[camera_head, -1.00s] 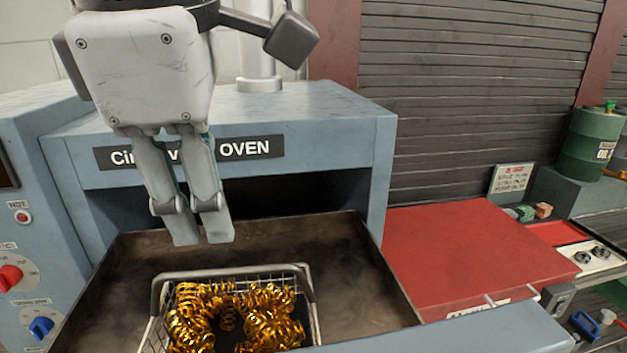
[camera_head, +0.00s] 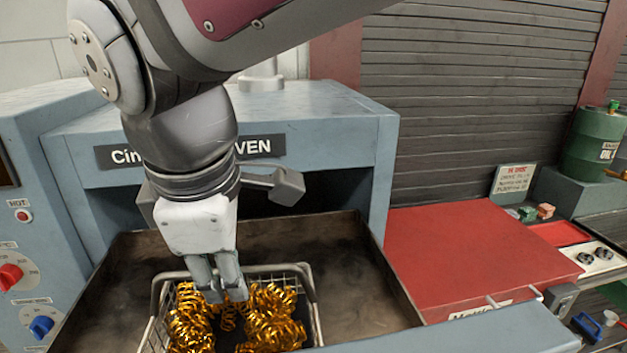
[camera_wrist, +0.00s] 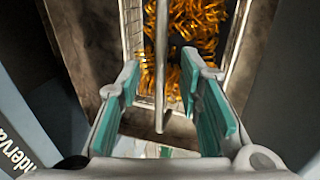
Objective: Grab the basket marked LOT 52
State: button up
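The wire basket (camera_head: 309,282) holds gold coiled springs (camera_head: 270,310) and sits in the oven's tray. It also shows in the wrist view (camera_wrist: 237,50). No LOT 52 mark is visible on it. My gripper (camera_head: 228,294) points down at the basket's oven-side end, in front of part of its handle. In the wrist view my gripper (camera_wrist: 164,92) is open, its teal-padded fingers apart. A thin grey handle bar (camera_wrist: 160,60) runs between the fingers, with space on both sides. The fingers hide part of the basket's far side.
The brown metal tray (camera_head: 350,285) has raised walls around the basket. The oven (camera_head: 350,150) stands behind, its dark opening beyond my gripper. A red-topped surface (camera_head: 470,255) is to the right. Knobs (camera_head: 10,277) are on the panel at left.

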jog(key=shift+x, duration=0.8)
jog(key=shift+c, duration=0.6)
grip_shut()
jog(key=shift+r, duration=0.1)
